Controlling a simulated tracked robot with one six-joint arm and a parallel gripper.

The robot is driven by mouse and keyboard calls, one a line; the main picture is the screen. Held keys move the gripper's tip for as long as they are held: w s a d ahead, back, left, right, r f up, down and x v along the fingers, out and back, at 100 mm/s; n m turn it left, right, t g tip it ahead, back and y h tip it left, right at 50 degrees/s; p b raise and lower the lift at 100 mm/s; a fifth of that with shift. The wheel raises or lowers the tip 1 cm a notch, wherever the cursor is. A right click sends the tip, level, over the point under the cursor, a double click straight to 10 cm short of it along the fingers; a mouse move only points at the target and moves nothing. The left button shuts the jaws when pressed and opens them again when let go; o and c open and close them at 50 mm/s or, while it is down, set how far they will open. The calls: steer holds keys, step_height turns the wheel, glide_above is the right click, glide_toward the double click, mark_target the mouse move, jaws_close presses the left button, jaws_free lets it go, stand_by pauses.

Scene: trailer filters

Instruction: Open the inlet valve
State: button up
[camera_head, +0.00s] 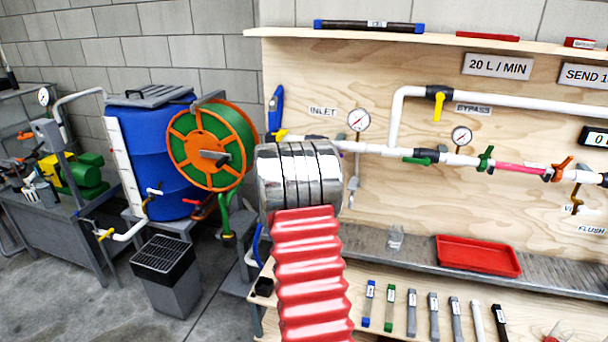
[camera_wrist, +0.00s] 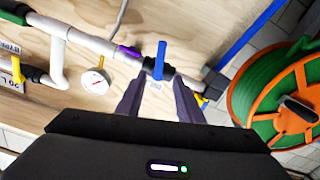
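A valve with a blue lever (camera_wrist: 160,62) sits on the white inlet pipe (camera_wrist: 85,40) in the wrist view. The lever stands crosswise to the pipe, and its black body is beside a purple collar (camera_wrist: 128,51). My gripper (camera_wrist: 160,84) is open, with its two dark fingers apart on either side of the lever's lower end. I cannot tell whether either finger touches it. In the head view, the INLET label (camera_head: 322,111) shows above the pipe, but my arm hides the blue-levered valve and my gripper.
A pressure gauge (camera_wrist: 94,81) hangs close to the pipe. A yellow handle (camera_head: 281,134) is at the pipe's left end. The orange-green hose reel (camera_head: 212,146) and blue barrel (camera_head: 160,150) stand left. A red tray (camera_head: 478,254) lies on the shelf at right.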

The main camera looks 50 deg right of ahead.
steer(key=shift+v, duration=0.95)
steer(key=shift+c, duration=0.2)
